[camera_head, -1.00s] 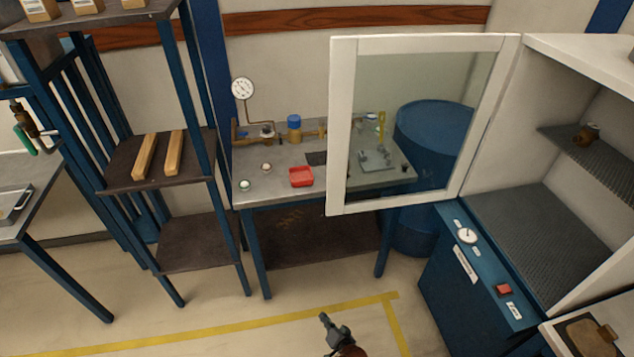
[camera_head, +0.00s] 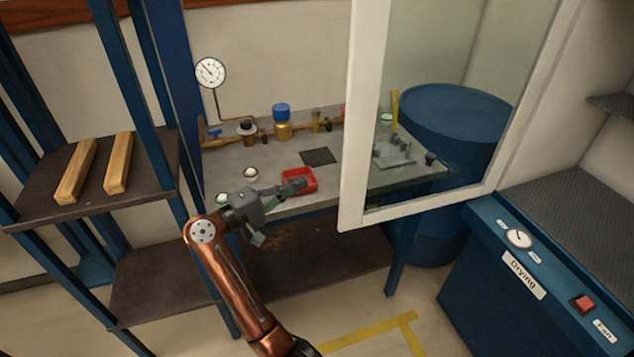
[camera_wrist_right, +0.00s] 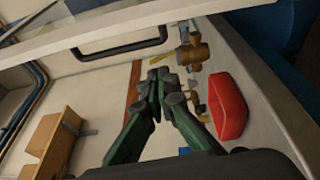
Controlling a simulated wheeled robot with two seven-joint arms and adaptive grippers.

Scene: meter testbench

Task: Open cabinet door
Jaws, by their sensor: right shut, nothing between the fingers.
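The white cabinet door (camera_head: 365,120) with its glass pane stands swung open from the drying cabinet (camera_head: 560,205) at the right. My right gripper (camera_head: 301,185) is left of the door's free edge, in front of the red tray in the picture. It is shut and empty. In the right wrist view its closed fingertips (camera_wrist_right: 165,84) point into free space, and a white frame bar (camera_wrist_right: 150,32) with a dark handle (camera_wrist_right: 125,36) crosses the top. I cannot tell the exact gap to the door. My left gripper is not in view.
A workbench (camera_head: 340,198) behind carries a red tray (camera_head: 313,178), brass pipework (camera_head: 230,138) and a pressure gauge (camera_head: 210,72). A shelf rack (camera_head: 150,185) with two wooden bars stands left. A blue drum (camera_head: 450,120) stands behind the glass.

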